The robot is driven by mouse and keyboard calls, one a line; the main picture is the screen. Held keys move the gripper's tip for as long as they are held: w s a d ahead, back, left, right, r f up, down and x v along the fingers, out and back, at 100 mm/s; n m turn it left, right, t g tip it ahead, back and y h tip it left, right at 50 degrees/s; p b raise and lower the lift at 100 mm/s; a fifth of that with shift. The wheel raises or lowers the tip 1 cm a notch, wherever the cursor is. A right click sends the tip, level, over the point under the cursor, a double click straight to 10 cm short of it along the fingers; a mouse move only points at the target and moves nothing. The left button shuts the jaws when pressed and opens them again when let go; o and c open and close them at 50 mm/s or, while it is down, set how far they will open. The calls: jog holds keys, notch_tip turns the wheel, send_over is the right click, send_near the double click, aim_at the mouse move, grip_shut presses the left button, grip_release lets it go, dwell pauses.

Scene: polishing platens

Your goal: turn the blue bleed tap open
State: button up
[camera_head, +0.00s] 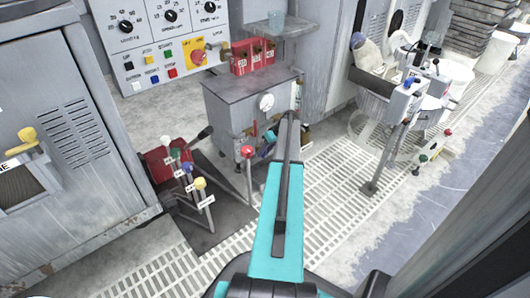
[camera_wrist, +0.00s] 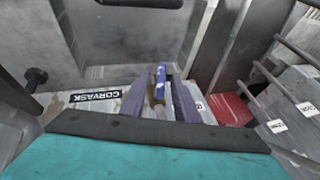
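In the wrist view a narrow blue handle (camera_wrist: 161,72), apparently the bleed tap, stands on a brass-coloured body (camera_wrist: 157,93). My gripper (camera_wrist: 163,77) is open, with one dark finger on each side of the handle. Gaps show between the handle and the fingers, and I see no clear contact. Whether the handle lies fully between the fingertips or just beyond them is hard to tell. In the head view my arm hides most of this spot, beside the grey cabinet (camera_head: 240,105); the tap cannot be made out there.
A label reading CORVASK (camera_wrist: 96,95) is left of the tap. A red part (camera_wrist: 230,107) and labelled levers (camera_wrist: 278,125) are at the right. In the head view a lever bank with coloured knobs (camera_head: 187,167) and a red-knobbed lever (camera_head: 247,152) stand left of my arm.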

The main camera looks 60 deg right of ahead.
grip_shut()
jog(key=shift+a+r+g+h+p, duration=0.2)
jog(key=shift+a+g+h+p, duration=0.1)
jog(key=shift+h+p, duration=0.5)
jog(key=shift+f+n+h+p, duration=0.1)
jog(key=shift+n+h+p, duration=0.2)
jog(key=shift+h+p, duration=0.3)
jog(key=shift+d+f+g, duration=0.1)
jog(key=shift+g, duration=0.2)
grip_release()
